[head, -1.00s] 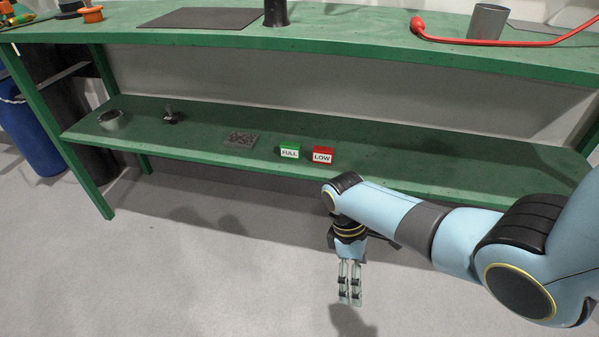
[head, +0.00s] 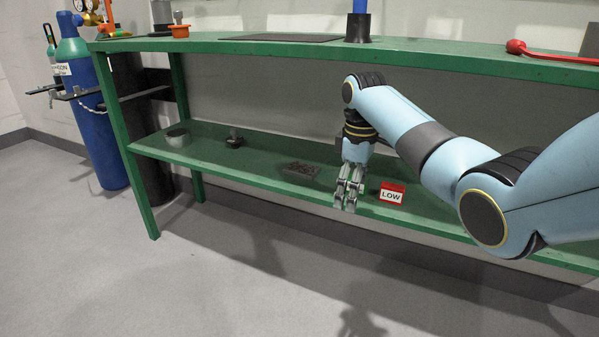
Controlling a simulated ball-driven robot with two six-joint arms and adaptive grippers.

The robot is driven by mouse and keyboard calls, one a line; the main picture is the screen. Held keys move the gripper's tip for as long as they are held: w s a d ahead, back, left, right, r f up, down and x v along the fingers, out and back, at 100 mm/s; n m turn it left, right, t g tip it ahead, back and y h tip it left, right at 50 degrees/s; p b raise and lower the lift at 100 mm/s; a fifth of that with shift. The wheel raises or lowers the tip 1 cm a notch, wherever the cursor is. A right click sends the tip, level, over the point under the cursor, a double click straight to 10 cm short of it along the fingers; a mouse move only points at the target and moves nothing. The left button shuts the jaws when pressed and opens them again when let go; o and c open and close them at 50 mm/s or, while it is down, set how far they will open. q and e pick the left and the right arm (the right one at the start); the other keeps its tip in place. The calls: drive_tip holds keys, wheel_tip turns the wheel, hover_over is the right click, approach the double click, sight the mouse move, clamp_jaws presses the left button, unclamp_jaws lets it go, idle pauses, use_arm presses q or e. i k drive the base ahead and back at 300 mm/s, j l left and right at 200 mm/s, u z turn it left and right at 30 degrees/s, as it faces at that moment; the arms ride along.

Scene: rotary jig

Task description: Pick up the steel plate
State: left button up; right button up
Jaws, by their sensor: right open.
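A small grey square plate (head: 300,170) with a dark pattern on top, which looks like the steel plate, lies flat on the lower green shelf (head: 255,163). My right gripper (head: 345,207) is open and empty, pointing down in front of the shelf's front edge. It is to the right of the plate and apart from it. My left gripper is not in view.
A red LOW block (head: 391,193) sits right of the gripper on the shelf. The green bench top (head: 270,45) overhangs the shelf.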

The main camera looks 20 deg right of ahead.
sight(305, 171)
drive_tip(key=i, duration=0.95)
